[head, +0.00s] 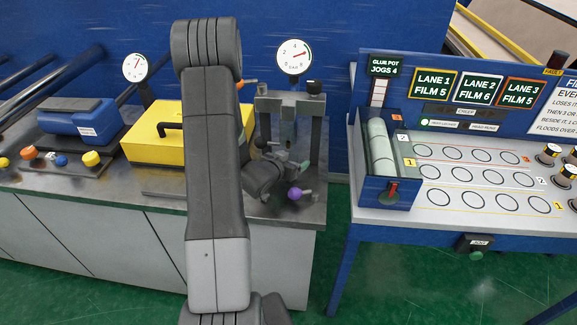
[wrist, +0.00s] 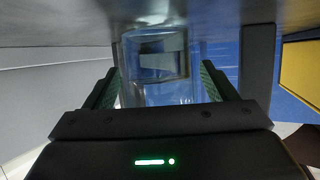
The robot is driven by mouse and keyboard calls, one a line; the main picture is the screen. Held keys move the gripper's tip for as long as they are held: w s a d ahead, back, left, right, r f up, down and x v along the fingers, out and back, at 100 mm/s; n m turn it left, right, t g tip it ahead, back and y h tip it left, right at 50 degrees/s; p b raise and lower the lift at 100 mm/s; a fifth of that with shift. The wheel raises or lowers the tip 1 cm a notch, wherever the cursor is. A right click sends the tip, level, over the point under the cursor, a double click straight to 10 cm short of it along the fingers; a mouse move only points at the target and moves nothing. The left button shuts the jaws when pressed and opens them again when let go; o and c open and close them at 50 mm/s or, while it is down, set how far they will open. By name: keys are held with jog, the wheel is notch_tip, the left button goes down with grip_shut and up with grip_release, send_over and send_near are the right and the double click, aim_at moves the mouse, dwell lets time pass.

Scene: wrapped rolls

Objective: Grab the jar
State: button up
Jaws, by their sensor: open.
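A clear, see-through jar (wrist: 158,62) shows in the wrist view, straight ahead between the fingers of my gripper (wrist: 161,76). The gripper is open, with one green-padded finger on each side of the jar. I cannot tell whether either pad touches it. In the head view my gripper (head: 293,167) is at the right end of the steel-topped bench (head: 160,190), in front of a grey press-like stand (head: 290,104). I cannot make out the jar in the head view; my arm and gripper crowd that spot.
A purple knob (head: 295,193) is close below my gripper. A yellow box (head: 150,148) and a blue machine (head: 75,121) stand to the left on the bench. A gauge (head: 293,56) rises behind. A gap separates the blue-framed table (head: 460,218) at right.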

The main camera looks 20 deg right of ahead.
jog(key=c, duration=1.2)
jog(key=shift+r, duration=0.25)
